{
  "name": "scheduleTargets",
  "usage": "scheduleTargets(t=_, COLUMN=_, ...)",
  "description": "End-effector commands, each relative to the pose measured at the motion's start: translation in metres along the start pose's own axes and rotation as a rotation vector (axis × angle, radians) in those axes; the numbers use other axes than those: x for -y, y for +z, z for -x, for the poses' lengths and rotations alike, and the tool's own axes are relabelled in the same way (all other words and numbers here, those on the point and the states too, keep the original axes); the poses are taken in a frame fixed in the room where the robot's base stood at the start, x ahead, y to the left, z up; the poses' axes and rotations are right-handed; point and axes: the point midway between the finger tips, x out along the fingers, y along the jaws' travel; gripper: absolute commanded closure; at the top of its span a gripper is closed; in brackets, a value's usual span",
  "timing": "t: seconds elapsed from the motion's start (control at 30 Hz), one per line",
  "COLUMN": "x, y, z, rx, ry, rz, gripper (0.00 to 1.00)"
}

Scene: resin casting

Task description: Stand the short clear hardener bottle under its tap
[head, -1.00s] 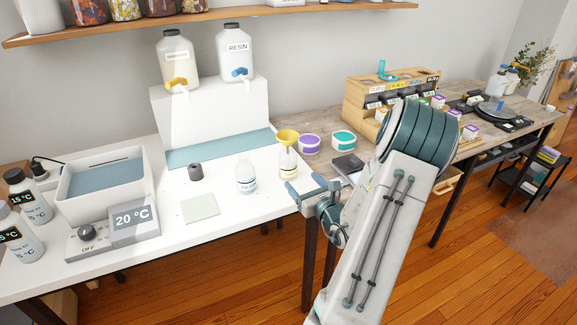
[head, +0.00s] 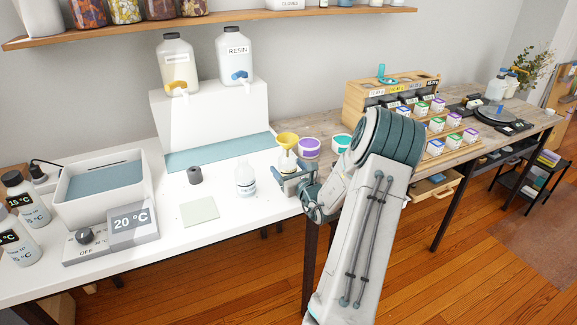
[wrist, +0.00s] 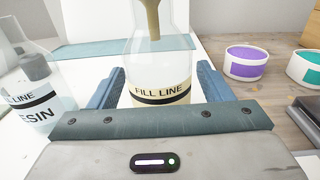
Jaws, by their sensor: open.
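A clear bottle (head: 286,163) with pale yellow liquid and a yellow funnel (head: 287,139) in its neck stands on the white table. In the wrist view this bottle (wrist: 160,70) shows a FILL LINE band; any name below is hidden by my gripper. My gripper (wrist: 162,72) is open, with one finger on each side of it; contact cannot be told. A second clear bottle (head: 246,180), labelled RESIN in the wrist view (wrist: 32,100), stands to the left. On the white stand, a cream-filled jug (head: 176,62) has a yellow tap (head: 177,86).
The RESIN jug (head: 235,55) with a blue tap stands beside the cream jug. A blue-green mat (head: 215,152) lies before the stand. A dark cylinder (head: 195,175) and pale square (head: 200,211) lie left. Purple (head: 308,147) and teal (head: 341,142) tubs stand right.

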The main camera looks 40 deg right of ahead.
Motion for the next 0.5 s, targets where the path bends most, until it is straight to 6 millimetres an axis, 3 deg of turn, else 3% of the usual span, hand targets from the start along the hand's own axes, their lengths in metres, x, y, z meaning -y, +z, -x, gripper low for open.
scheduleTargets(t=0.27, x=-0.0001, y=-0.0001, z=-0.0013, rx=0.000, ry=0.000, rz=0.000, gripper=0.27)
scheduleTargets(t=0.43, x=-0.0002, y=-0.0001, z=-0.0012, rx=0.000, ry=0.000, rz=0.000, gripper=0.69)
scheduleTargets(t=0.47, x=-0.0002, y=-0.0001, z=-0.0012, rx=0.000, ry=0.000, rz=0.000, gripper=0.75)
scheduleTargets(t=0.5, x=-0.0002, y=0.0003, z=-0.0012, rx=0.001, ry=0.000, rz=0.000, gripper=0.76)
